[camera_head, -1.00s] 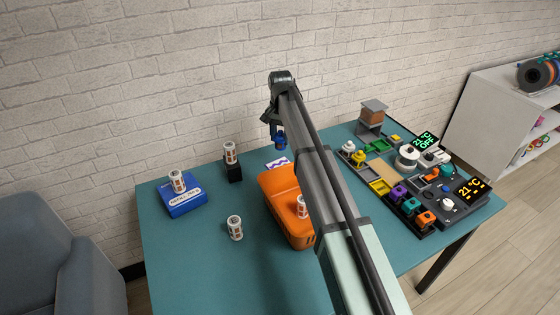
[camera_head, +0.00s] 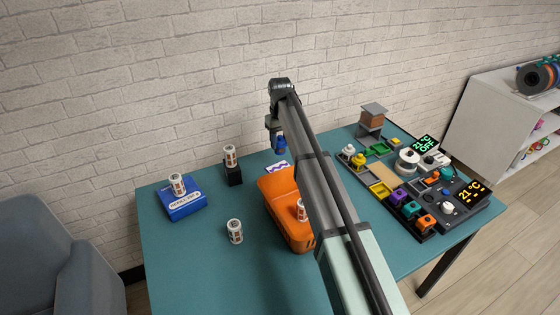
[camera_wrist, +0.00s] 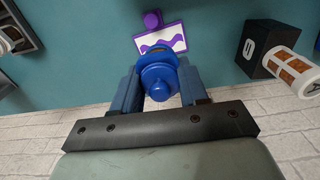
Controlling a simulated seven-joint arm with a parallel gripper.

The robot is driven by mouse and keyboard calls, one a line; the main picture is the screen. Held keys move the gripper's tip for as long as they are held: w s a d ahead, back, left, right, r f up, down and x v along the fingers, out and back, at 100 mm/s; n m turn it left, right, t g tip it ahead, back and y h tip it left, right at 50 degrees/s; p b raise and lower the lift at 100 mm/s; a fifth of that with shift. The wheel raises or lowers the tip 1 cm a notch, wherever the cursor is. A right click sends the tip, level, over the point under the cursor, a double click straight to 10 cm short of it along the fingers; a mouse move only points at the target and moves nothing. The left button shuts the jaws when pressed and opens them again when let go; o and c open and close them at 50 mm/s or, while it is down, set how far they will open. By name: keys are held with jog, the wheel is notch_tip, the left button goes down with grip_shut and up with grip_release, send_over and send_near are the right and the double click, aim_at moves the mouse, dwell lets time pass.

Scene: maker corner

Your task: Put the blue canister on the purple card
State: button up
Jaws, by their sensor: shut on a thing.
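The blue canister (camera_head: 281,147) is held by my gripper (camera_head: 278,142) above the far part of the teal table. In the wrist view the canister (camera_wrist: 157,76) sits between the two fingers of my gripper (camera_wrist: 158,88), which are shut on it. The purple card (camera_head: 277,168), white with a purple wavy mark, lies on the table behind the orange box. In the wrist view the card (camera_wrist: 172,38) shows just beyond the canister, which partly hides it. The canister is apart from the card in the head view.
An orange box (camera_head: 275,188) stands close in front of the card. A black block (camera_head: 233,174) with a white canister (camera_head: 230,156) stands left of it. A blue box (camera_head: 187,209) is farther left. Trays and devices (camera_head: 409,207) fill the right side. The brick wall is behind.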

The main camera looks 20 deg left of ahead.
aim_at(280, 136)
jog(key=shift+f, duration=4.2)
jog(key=shift+f, duration=0.15)
jog(key=o, duration=1.1)
notch_tip(280, 136, up, 12)
jog(key=shift+r, duration=0.15)
